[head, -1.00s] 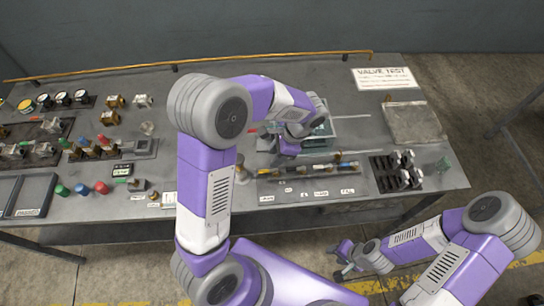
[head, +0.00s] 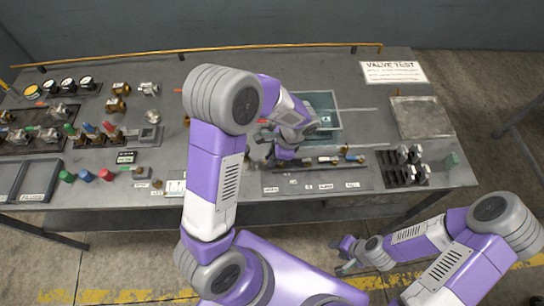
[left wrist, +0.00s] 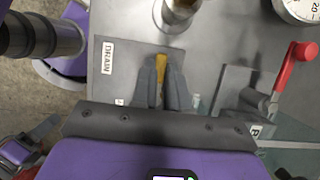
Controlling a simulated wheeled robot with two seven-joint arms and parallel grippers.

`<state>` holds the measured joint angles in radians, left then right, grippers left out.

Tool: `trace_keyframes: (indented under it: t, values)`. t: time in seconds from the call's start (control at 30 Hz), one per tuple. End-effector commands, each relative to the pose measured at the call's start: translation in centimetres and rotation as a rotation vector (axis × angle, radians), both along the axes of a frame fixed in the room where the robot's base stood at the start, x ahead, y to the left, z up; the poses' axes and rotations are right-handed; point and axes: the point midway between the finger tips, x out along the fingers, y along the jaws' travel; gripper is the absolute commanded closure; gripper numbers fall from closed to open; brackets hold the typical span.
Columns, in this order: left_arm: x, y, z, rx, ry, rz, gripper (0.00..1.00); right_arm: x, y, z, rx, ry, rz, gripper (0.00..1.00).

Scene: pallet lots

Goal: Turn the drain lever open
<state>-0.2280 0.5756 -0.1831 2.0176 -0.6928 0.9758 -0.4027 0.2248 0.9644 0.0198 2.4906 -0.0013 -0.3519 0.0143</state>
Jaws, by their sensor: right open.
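The drain lever (left wrist: 161,70) is a yellow handle in the left wrist view, beside a white plate marked DRAIN (left wrist: 107,58). My left gripper (left wrist: 162,85) has its two grey fingers close on both sides of the lever, seemingly touching it. In the head view my left gripper (head: 268,158) is low over the middle of the bench, and the lever is hidden there by the hand. My right gripper (head: 345,265) is open and empty in front of the bench, below its edge.
A red-handled valve (left wrist: 300,62) stands close to the right of my left fingers in the wrist view. A brass fitting (left wrist: 180,12) and a gauge (left wrist: 300,8) are beyond the fingertips.

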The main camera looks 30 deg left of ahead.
Motion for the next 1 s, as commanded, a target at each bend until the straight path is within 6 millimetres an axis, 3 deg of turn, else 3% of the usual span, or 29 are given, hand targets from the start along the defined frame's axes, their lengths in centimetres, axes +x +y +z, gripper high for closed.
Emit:
trace_keyframes:
  t: [0.57, 1.0]
  values:
    - [-0.2, -0.1, 0.1, 0.000, 0.001, 0.084, 1.00, 0.0, 0.0, 0.3, 0.000, 0.000, 0.000, 0.57]
    - [-0.9, -0.9, 0.1, 0.000, 0.000, 0.453, 1.00, 0.0, 0.0, 1.3, 0.000, 0.000, 0.000, 0.57]
